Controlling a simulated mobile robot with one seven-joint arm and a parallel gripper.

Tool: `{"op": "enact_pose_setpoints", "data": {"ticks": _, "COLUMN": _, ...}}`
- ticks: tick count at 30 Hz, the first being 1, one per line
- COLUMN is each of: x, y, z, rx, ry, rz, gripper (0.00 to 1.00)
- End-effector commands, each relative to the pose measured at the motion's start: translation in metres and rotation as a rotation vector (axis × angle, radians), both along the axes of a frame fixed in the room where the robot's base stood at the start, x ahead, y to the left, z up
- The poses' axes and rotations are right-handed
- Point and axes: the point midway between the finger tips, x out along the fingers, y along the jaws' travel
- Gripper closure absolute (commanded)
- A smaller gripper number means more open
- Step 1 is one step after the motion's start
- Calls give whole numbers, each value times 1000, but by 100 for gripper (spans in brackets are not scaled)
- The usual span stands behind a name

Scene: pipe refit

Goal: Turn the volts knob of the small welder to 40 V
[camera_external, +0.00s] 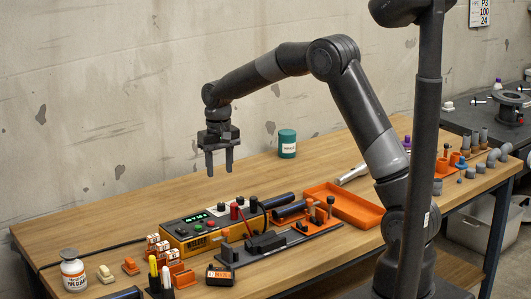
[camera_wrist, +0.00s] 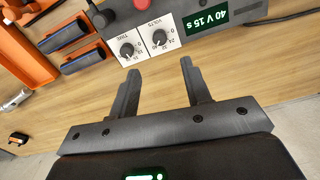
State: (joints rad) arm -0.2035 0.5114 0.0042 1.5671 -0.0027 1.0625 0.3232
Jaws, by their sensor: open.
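The small welder (camera_external: 180,232) is a yellow and dark box on the workbench, with a lit green display. In the wrist view its display (camera_wrist: 207,17) reads 40 V 15 s. The volts knob (camera_wrist: 159,38) is a black dial on a white plate, beside the time knob (camera_wrist: 127,48).
Red and black plugs (camera_external: 238,212) stand at the welder's right end. An orange tray (camera_external: 343,205) and dark tools (camera_external: 290,209) lie further right. A white pipe cleaner bottle (camera_external: 74,271) and several orange clips stand front left. A green jar (camera_external: 287,143) stands behind. Bare wood lies around the jar.

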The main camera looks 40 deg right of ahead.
Motion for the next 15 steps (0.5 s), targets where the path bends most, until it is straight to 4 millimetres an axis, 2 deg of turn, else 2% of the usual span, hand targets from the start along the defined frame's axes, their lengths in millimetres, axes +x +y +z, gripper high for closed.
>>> {"op": "enact_pose_setpoints", "data": {"ticks": 5, "x": -1, "y": 0, "z": -21, "rx": -1, "ry": 4, "rz": 2, "gripper": 56}}
{"op": "enact_pose_setpoints", "data": {"ticks": 15, "x": -1, "y": 0, "z": -84, "rx": -1, "ry": 3, "rz": 2, "gripper": 56}}
